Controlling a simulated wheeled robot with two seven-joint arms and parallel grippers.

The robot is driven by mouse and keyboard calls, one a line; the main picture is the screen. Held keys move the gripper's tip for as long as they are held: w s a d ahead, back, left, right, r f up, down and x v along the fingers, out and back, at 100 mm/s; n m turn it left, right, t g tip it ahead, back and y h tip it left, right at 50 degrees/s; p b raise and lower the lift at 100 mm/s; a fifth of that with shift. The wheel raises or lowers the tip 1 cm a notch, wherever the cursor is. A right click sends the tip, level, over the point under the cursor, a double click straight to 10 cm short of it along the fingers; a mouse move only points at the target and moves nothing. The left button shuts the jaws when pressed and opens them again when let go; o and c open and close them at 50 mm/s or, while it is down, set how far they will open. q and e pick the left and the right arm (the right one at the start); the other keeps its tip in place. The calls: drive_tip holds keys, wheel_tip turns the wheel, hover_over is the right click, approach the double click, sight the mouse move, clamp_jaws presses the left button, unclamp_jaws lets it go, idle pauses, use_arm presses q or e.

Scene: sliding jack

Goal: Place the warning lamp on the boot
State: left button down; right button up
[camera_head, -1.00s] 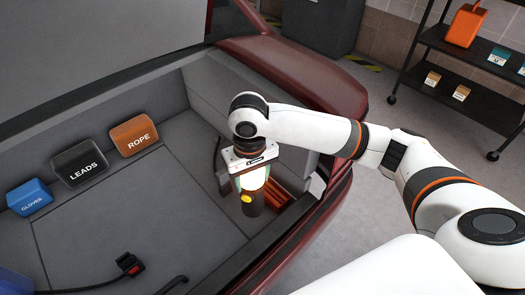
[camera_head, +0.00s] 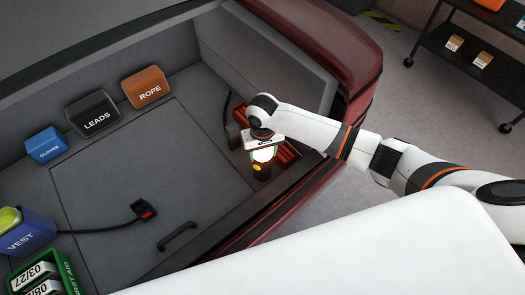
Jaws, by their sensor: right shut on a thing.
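The warning lamp (camera_head: 262,172) has a dark body and a glowing pale top. My right gripper (camera_head: 263,153) points down and is shut on the lamp's upper part, holding it upright. The lamp is at the right side of the open boot (camera_head: 125,190), near the sill and beside an orange-red slatted thing (camera_head: 285,150). I cannot tell whether the lamp's base touches anything. The fingertips are partly hidden by the gripper body. My left gripper is out of view.
Blue gloves (camera_head: 46,145), black leads (camera_head: 96,117) and orange rope (camera_head: 146,88) boxes line the boot's back. A vest box (camera_head: 28,238) and a green first-aid box (camera_head: 45,268) are at lower left. A strap with a buckle (camera_head: 143,209) and a handle (camera_head: 178,237) lie on the otherwise clear floor.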

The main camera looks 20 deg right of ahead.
drive_tip(key=shift+f, duration=0.2)
drive_tip(key=o, duration=1.4)
drive_tip(key=shift+o, duration=0.2)
wheel_tip(320, 180, up, 12)
drive_tip(key=shift+r, duration=0.1)
